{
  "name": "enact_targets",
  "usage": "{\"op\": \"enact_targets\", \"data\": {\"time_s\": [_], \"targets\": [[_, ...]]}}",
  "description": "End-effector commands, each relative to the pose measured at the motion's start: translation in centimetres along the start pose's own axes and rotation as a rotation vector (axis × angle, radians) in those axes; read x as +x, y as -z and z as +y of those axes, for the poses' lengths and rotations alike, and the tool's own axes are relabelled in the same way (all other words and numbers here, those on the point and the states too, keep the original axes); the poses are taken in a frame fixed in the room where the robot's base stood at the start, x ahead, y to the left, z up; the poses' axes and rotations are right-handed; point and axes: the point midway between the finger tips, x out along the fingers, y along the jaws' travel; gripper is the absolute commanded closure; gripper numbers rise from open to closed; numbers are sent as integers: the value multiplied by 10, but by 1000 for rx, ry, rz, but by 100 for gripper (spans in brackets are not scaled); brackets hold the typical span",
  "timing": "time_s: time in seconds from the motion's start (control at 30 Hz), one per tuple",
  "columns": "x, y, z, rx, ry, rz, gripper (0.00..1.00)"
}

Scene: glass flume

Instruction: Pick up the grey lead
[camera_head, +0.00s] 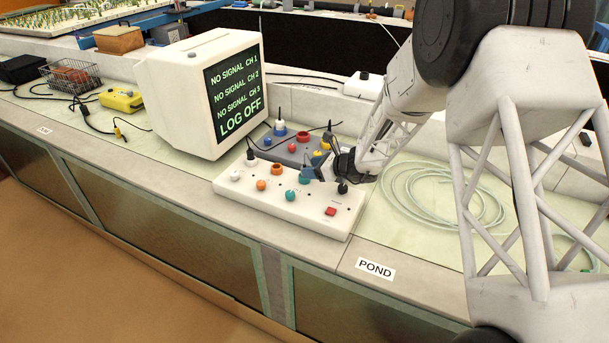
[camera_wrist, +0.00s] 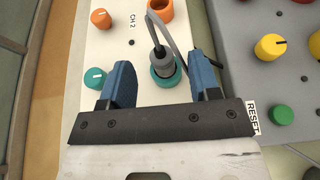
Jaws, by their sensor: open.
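The grey lead (camera_wrist: 158,50) shows in the wrist view as a grey plug standing at a teal ring socket (camera_wrist: 163,79), with its grey cable curving up from the plug. The socket is on a white panel box (camera_head: 225,187), beside a teal knob (camera_wrist: 94,77). My gripper (camera_wrist: 161,62) is open, with one blue finger on each side of the plug and gaps visible between them. In the head view my gripper (camera_head: 316,171) is low over the white box and largely hides the grey plug.
A grey box (camera_wrist: 235,60) with coloured knobs stands close beside the white box. A white monitor (camera_head: 175,95) stands behind left. A coil of clear tubing (camera_head: 430,200) lies to the right.

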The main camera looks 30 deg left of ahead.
Motion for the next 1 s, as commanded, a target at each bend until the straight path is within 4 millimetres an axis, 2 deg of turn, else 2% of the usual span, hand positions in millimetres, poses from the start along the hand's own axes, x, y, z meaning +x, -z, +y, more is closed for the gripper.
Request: {"op": "enact_targets", "data": {"time_s": [0.43,0.8,1.0], "targets": [[6,0,0,0,0,0,43],[41,0,-1,0,-1,0,43],[52,0,-1,0,-1,1,43]]}}
